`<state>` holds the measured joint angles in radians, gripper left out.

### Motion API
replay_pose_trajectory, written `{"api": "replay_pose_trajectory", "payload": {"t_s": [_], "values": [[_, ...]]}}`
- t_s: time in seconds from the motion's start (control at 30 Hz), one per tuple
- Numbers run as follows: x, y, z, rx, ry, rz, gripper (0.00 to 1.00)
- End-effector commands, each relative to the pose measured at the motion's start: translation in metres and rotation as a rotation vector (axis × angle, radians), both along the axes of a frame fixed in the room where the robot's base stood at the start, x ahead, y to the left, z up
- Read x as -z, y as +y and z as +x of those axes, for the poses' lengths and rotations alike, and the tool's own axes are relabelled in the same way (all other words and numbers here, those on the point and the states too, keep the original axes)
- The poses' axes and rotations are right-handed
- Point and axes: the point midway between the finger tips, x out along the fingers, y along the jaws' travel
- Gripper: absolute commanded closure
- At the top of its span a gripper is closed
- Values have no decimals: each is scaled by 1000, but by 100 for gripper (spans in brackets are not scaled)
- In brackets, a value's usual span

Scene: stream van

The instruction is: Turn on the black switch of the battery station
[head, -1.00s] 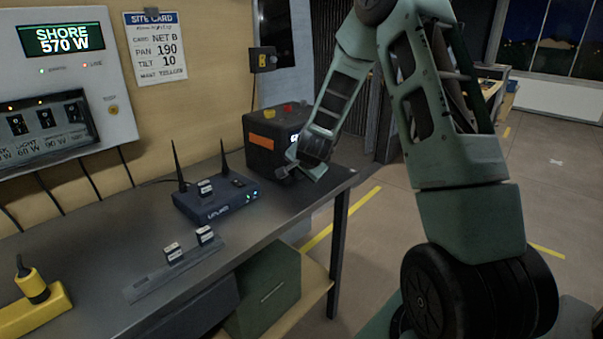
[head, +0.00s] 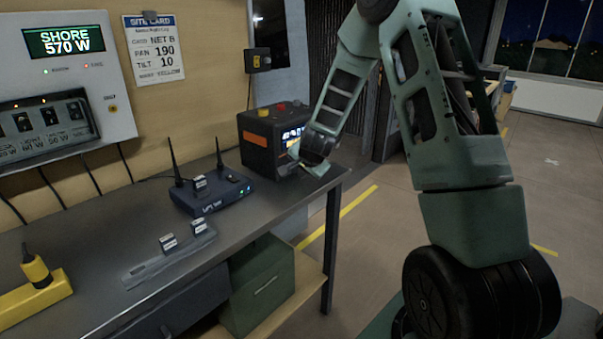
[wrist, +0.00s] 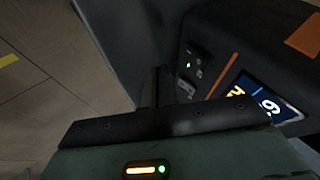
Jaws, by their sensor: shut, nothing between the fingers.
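The battery station (head: 258,150) is a black box with an orange patch, at the far end of the bench. Its lit display shows in the head view and, in the wrist view, as a blue and white screen (wrist: 262,100) on the station (wrist: 235,35). A small dark panel (wrist: 195,65) with a green light sits on the station face left of an orange stripe; I cannot tell the switch's position. My gripper (head: 318,170) is beside the station's right front. Its closed fingers (wrist: 160,88) point toward the panel side, empty; contact is unclear.
A blue router (head: 212,192) with two antennas stands left of the station. A slotted strip (head: 170,255) with small labelled blocks and a yellow block (head: 35,298) lie on the bench (head: 100,240). Open floor (head: 375,235) lies to the right.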

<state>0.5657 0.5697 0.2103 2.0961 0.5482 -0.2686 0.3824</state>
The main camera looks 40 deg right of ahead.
Motion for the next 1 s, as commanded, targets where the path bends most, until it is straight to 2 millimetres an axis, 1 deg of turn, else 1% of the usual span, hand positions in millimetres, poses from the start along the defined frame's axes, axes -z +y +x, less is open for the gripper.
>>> {"api": "replay_pose_trajectory", "payload": {"t_s": [0.27,0.5,0.6,0.77,1.0], "values": [[-23,10,-23,0,1,-1,100],[-48,21,-48,0,1,0,100],[-55,24,-55,0,2,1,100],[-60,26,-61,1,3,1,100],[-60,26,-62,1,4,2,100]]}}
